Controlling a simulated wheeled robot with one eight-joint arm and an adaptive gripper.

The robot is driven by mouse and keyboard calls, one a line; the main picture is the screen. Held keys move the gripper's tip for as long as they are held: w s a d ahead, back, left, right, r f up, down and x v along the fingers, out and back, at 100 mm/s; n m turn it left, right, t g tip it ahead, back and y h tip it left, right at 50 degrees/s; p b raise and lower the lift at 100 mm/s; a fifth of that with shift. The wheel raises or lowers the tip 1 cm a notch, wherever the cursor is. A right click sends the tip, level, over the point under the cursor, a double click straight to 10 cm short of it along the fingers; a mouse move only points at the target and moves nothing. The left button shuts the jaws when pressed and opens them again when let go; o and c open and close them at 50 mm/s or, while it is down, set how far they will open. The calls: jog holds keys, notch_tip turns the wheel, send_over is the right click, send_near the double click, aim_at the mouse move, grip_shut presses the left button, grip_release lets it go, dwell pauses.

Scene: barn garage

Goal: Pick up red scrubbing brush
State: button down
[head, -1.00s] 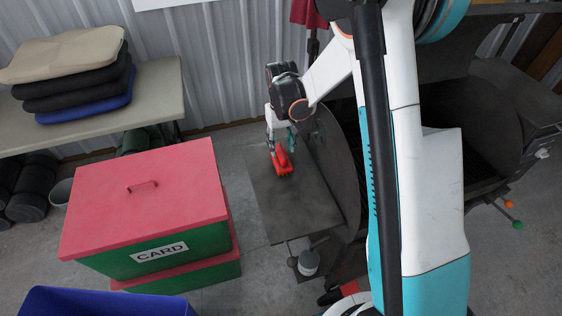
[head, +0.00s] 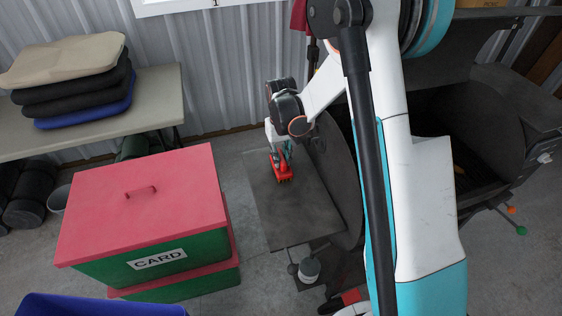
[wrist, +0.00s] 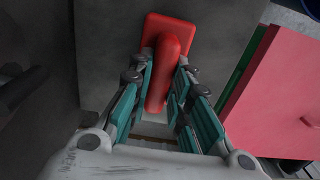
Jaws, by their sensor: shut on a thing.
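The red scrubbing brush (head: 281,167) is at my gripper (head: 280,150) over the grey side shelf (head: 300,213) of the dark grill. In the wrist view, the brush (wrist: 171,32) shows its red base at the top and its raised handle running down between the teal finger pads. My gripper (wrist: 165,95) is shut on that handle. The handle's lower end is partly hidden between the fingers. I cannot tell whether the brush still touches the shelf.
The red-lidded green box marked CARD (head: 145,205) stands left of the shelf. A blue bin (head: 95,304) is at the bottom left. The dark grill body (head: 335,180) rises right beside the shelf. A table with folded cloths (head: 160,95) is at the back left.

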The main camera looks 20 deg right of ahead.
aim_at(281, 156)
jog(key=shift+r, duration=0.1)
notch_tip(281, 156, up, 20)
jog(key=p, duration=0.5)
jog(key=c, duration=2.3)
grip_release()
jog(key=shift+f, duration=0.2)
grip_shut()
